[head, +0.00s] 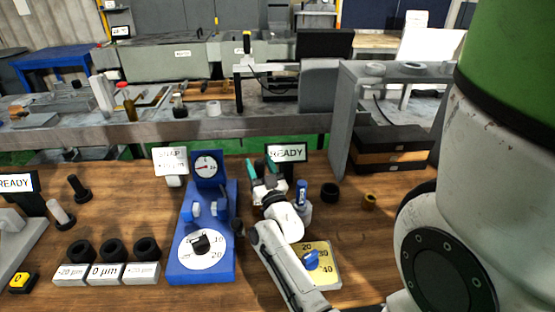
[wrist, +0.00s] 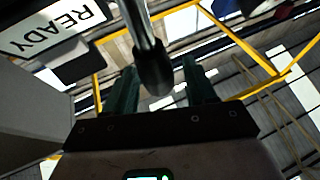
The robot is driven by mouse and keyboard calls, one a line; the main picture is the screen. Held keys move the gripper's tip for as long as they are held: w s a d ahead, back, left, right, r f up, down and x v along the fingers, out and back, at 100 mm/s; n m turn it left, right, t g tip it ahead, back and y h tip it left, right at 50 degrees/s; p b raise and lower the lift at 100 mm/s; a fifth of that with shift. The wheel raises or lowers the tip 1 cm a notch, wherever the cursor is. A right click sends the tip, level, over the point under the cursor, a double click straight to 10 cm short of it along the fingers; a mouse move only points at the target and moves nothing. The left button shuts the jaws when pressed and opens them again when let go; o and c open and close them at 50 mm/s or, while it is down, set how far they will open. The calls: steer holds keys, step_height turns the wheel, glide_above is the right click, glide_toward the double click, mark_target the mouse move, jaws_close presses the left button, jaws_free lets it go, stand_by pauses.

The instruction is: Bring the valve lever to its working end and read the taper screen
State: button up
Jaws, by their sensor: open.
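My gripper (head: 264,167) is in the middle of the bench in the head view, its green fingers pointing away, in front of a READY screen (head: 288,152). The screen is partly hidden by the gripper. In the wrist view my gripper (wrist: 160,85) is open. A grey rod with a dark rounded end (wrist: 152,72), likely the valve lever, comes down from the top between the fingers, with visible gaps on both sides. A READY screen (wrist: 52,27) is at the upper left there. Which screen is the taper one cannot be told.
A blue gauge stand (head: 203,270) with a dial is left of my arm. A yellow scale plate with a blue knob (head: 312,260) is right of it. Marked blocks (head: 104,273) line the left front.

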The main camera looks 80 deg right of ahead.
steer(key=s+a+r, duration=0.8)
steer(key=s+r, duration=0.3)
steer(key=r, duration=0.1)
steer(key=shift+s+a, duration=0.15)
steer(key=shift+a, duration=0.05)
steer(key=shift+c, duration=0.4)
